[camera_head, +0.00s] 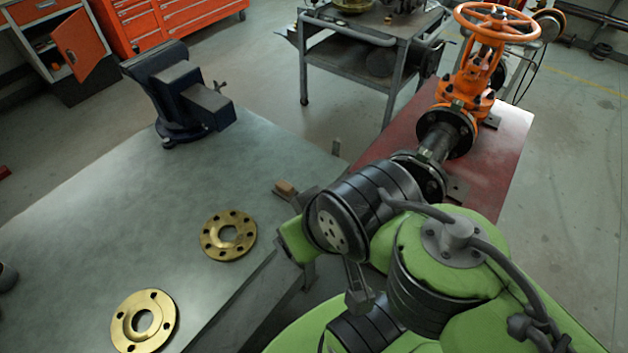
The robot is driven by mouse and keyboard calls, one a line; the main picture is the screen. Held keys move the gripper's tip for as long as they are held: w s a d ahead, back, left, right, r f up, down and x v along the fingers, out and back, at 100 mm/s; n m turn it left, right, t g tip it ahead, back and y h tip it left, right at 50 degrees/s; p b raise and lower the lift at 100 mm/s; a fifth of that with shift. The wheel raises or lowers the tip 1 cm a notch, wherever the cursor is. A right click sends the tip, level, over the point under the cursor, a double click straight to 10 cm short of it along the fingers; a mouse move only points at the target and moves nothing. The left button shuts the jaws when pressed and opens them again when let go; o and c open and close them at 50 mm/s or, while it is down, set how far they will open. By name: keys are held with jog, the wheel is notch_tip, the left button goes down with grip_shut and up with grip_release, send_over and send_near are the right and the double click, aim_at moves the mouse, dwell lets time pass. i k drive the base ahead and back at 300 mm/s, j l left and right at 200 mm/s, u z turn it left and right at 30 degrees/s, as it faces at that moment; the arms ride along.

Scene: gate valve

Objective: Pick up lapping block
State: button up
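A small brown block (285,187), which looks like the lapping block, is at the right edge of the grey workbench (110,220). My arm comes in from the lower right, and its black and green wrist is just right of the block. The dark end of my gripper (291,196) shows right beside the block. The wrist hides most of the gripper, so I cannot tell whether the fingers are around the block, touching it or apart from it.
Two brass flanges (213,246) (127,322) lie on the bench. A dark vise (180,95) stands at its back corner. An orange gate valve (475,70) stands on a red plate (500,150) to the right. A metal cart (365,65) is behind. The middle of the bench is clear.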

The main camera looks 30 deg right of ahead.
aim_at(283, 190)
jog(key=l+z, duration=0.1)
jog(key=z, duration=0.25)
jog(key=l+u, duration=0.1)
jog(key=u, duration=0.3)
jog(key=i+l+u, duration=0.1)
jog(key=u, duration=0.25)
jog(key=l+u, duration=0.2)
jog(key=u, duration=0.2)
jog(key=l+u, duration=0.15)
jog(key=u, duration=0.25)
